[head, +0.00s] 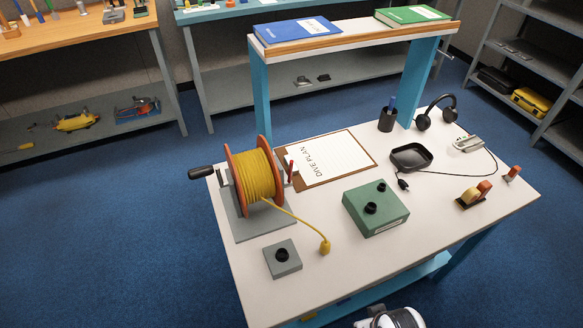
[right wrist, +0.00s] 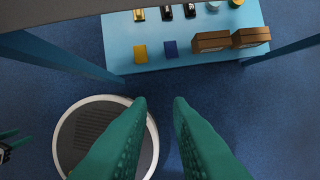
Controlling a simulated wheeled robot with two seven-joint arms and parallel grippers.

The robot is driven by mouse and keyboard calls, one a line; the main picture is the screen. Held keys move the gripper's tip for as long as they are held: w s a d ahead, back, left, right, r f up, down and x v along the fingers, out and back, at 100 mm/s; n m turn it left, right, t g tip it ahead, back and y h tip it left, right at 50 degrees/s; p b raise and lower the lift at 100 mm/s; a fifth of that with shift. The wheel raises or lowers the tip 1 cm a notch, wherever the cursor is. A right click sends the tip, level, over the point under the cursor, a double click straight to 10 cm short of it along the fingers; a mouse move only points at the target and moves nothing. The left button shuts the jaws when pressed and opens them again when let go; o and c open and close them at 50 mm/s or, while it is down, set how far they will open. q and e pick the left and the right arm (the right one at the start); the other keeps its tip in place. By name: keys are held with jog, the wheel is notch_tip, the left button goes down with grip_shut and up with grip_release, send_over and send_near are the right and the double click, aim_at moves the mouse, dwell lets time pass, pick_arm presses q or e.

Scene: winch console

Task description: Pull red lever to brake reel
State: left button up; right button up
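The red lever (head: 290,169) stands upright beside the right flange of the reel, on the white table. The reel (head: 256,177) has orange flanges, is wound with yellow cable and sits on a grey base plate (head: 257,224). A black crank handle (head: 202,172) sticks out to its left. My right gripper (right wrist: 160,101) shows in the right wrist view, its two green fingers apart with nothing between them. It is at a low height near the table's lower shelf, away from the lever.
The table (head: 330,268) also holds a green control box (head: 376,209), a grey button box (head: 282,258), a clipboard (head: 334,156), a black tray (head: 411,156) and a headset (head: 436,112). A blue lower shelf (right wrist: 190,52) carries small boxes.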

aim_at(292, 166)
jog(key=w+d+r+m+t+h+b, duration=0.1)
jog(key=w+d+r+m+t+h, duration=0.2)
jog(key=w+r+t, duration=0.5)
jog(key=w+d+r+m+t+h, duration=0.2)
jog(key=w+d+r+t, duration=0.15)
jog(key=w+r, duration=0.75)
jog(key=w+a+f+n+y, duration=0.1)
jog(key=w+a+n+y, duration=0.2)
jog(key=a+y, duration=0.25)
jog(key=w+a+n+t+y, duration=0.1)
jog(key=w+a+n+y, duration=0.1)
jog(key=a+n+y, duration=0.3)
jog(key=w+a+f+n+y, duration=0.1)
jog(key=w+a+y, duration=0.2)
jog(key=a, duration=0.4)
jog(key=x, duration=0.3)
jog(key=b+x, duration=0.1)
jog(key=x, duration=0.3)
jog(key=b+x, duration=0.1)
jog(key=x, duration=0.2)
jog(key=shift+w+a+r, duration=0.15)
jog(key=shift+w+r, duration=0.1)
jog(key=shift+w, duration=0.1)
grip_shut()
jog(key=shift+b, duration=0.3)
